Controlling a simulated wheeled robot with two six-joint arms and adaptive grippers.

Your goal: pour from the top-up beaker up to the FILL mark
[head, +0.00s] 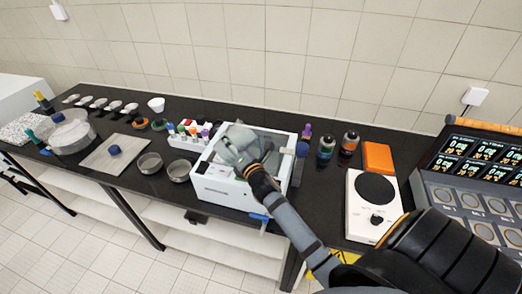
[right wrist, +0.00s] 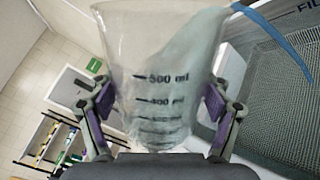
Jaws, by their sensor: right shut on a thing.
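The top-up beaker (head: 238,148) is clear, with dark millilitre marks, and is held tilted over the open white box (head: 222,188). It fills the middle of the right wrist view (right wrist: 160,75), with pale, cloudy contents. My right gripper (right wrist: 160,108) is shut on it, a purple pad on each side; it also shows in the head view (head: 258,172). A mesh basket (right wrist: 272,95) shows beside the beaker. Part of the FILL lettering (right wrist: 306,7) shows at the upper right. A curved blue strip (right wrist: 275,35) runs from near the beaker's lip; I cannot tell if it is liquid. My left gripper is out of view.
Left of the box are two metal pans (head: 150,163), a rack of coloured caps (head: 190,131) and a grey mat (head: 100,160). To the right are dark bottles (head: 326,150), an orange block (head: 378,157), a white scale (head: 362,220) and a display panel (head: 475,160).

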